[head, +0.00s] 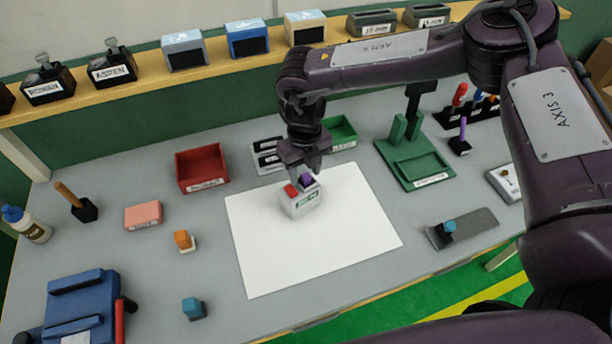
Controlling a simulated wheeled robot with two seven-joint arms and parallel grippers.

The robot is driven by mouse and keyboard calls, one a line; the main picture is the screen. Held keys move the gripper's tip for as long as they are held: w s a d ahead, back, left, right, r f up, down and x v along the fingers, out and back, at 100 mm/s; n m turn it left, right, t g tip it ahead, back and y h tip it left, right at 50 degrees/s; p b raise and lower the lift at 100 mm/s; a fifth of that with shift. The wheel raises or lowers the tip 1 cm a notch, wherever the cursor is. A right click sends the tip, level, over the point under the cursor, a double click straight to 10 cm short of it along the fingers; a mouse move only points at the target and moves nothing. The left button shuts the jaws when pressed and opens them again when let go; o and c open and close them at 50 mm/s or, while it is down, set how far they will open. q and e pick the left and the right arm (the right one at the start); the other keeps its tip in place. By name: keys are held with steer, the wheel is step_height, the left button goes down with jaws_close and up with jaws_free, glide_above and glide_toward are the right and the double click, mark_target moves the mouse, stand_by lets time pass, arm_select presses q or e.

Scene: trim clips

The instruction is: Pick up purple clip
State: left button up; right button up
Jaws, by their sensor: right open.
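The purple clip (306,181) sits in the top of a small white labelled box (302,203), beside a red clip (291,190). The box stands on a white sheet (330,238) in the middle of the table. My right gripper (304,172) points down right over the box, its fingers open at the purple clip. The fingers partly cover the clip, and I cannot tell whether they touch it. My left gripper is not in view.
An orange piece (182,239), a teal piece (193,308) and a pink block (143,215) lie to the left. A red tray (202,168) and a green tray (341,133) stand behind. A green fixture (420,160) stands right. The sheet's front is clear.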

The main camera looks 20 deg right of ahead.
jaws_close()
steer(key=shift+r, duration=0.1)
